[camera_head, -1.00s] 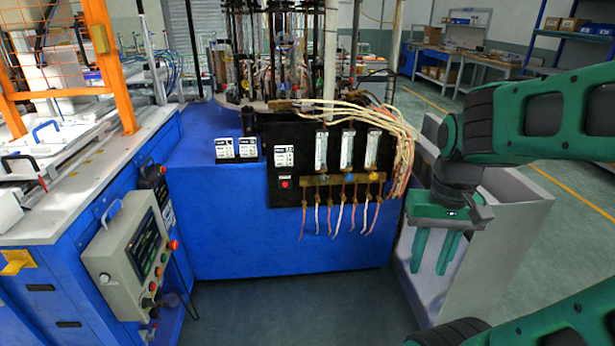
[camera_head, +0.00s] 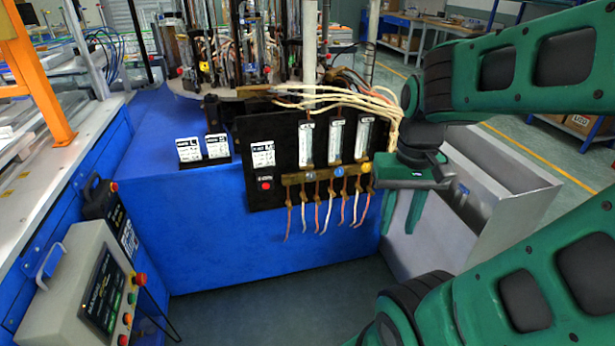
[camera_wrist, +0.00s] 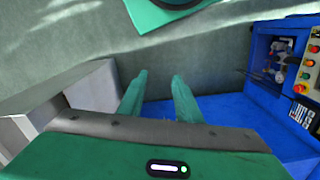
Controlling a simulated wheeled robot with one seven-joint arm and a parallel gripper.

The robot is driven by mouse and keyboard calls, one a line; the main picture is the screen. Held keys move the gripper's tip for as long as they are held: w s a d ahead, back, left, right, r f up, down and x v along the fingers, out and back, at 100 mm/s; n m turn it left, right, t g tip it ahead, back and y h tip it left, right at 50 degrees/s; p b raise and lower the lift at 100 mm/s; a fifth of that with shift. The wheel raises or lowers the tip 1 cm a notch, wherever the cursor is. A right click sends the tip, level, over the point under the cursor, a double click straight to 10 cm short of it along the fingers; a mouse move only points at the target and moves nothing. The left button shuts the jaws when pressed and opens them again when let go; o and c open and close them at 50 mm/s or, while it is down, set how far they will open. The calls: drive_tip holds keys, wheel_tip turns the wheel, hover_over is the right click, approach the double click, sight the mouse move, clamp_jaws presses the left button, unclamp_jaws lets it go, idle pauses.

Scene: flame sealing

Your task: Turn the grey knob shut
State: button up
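A black panel (camera_head: 257,197) on the blue machine carries three clear upright flow tubes with a brass strip below them. A small greyish knob (camera_head: 310,176) sits under the left tube; its setting is too small to tell. A blue knob (camera_head: 339,173) is under the middle tube and a yellow knob (camera_head: 366,168) under the right one. My gripper (camera_head: 401,217) points down, open and empty, to the right of the panel and apart from the knobs.
Pale hoses (camera_head: 345,97) loop above the tubes, and thin wires (camera_head: 323,213) hang below the strip. A grey bin (camera_head: 495,215) stands right of the machine. A control box (camera_head: 85,290) is at the lower left. The floor in front is clear.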

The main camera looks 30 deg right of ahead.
drive_tip(key=o, duration=0.4)
drive_tip(key=shift+s+d+r, duration=0.1)
drive_tip(key=shift+s+r, duration=0.05)
drive_tip(key=shift+s, duration=0.15)
drive_tip(key=shift+c, duration=0.2)
drive_tip(key=w+d+f+n+t+h, duration=0.1)
drive_tip(key=w+d+f+t+h, duration=0.2)
drive_tip(key=w, duration=0.5)
drive_tip(key=w+d+f+t, duration=0.1)
drive_tip(key=w+d+f, duration=0.25)
drive_tip(key=w, duration=0.45)
drive_tip(key=n+t+h, duration=0.2)
drive_tip(key=n+t, duration=0.1)
drive_tip(key=t, duration=0.6)
approach(311, 177)
drive_tip(key=d, duration=0.4)
drive_tip(key=a+f+t, duration=0.3)
drive_tip(key=f+t, duration=0.1)
drive_tip(key=t, duration=0.1)
drive_tip(key=x, duration=0.9)
drive_tip(key=shift+w+d+r, duration=0.1)
drive_tip(key=shift+w, duration=0.2)
drive_tip(key=shift+c, duration=0.3)
drive_tip(key=c, duration=0.9)
